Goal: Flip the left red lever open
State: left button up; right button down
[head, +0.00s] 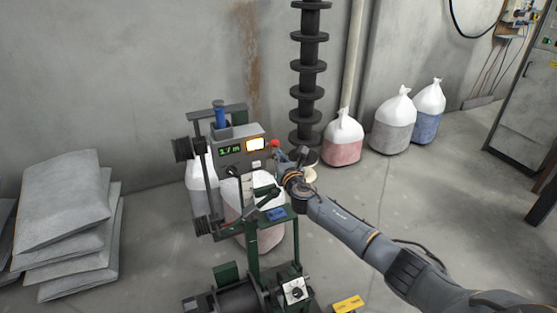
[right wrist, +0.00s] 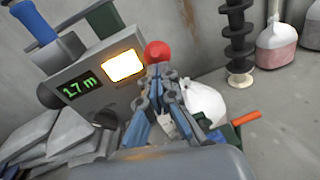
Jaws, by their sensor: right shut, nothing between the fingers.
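A red ball-shaped knob (head: 273,143) shows at the right edge of the machine's control panel; which lever it belongs to I cannot tell. In the right wrist view the red knob (right wrist: 158,52) shows just past my fingertips; I cannot tell if they touch. My right gripper (head: 284,160) is shut and empty, beside the panel's right side; its fingers also show in the right wrist view (right wrist: 160,74). An orange-red handle (right wrist: 245,118) shows to the right of the fingers in the right wrist view. My left gripper is not in view.
The machine's grey panel (head: 238,149) has a green display and a lit screen. Grey sacks (head: 68,215) are stacked at left. A column of black spools (head: 309,85) stands behind. Tied bags (head: 343,140) stand by the wall. Floor at right is mostly clear.

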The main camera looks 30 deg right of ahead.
aim_at(272, 141)
jog(key=shift+w+r+p, duration=0.35)
jog(key=shift+r+p, duration=0.3)
jog(key=shift+r, duration=0.25)
jog(key=w+r+p, duration=0.2)
jog(key=w+r, duration=0.1)
jog(key=r, duration=0.1)
jog(key=shift+w+d+r, duration=0.1)
jog(key=shift+w, duration=0.3)
jog(key=shift+w+r, duration=0.35)
jog(key=shift+w, duration=0.35)
jog(key=shift+w+d+r+b, duration=0.1)
jog(key=shift+w+r+b, duration=0.15)
jog(key=shift+w+b, duration=0.25)
jog(key=shift+w+r+b, duration=0.25)
jog(key=shift+w+b, duration=0.05)
jog(key=shift+w, duration=0.35)
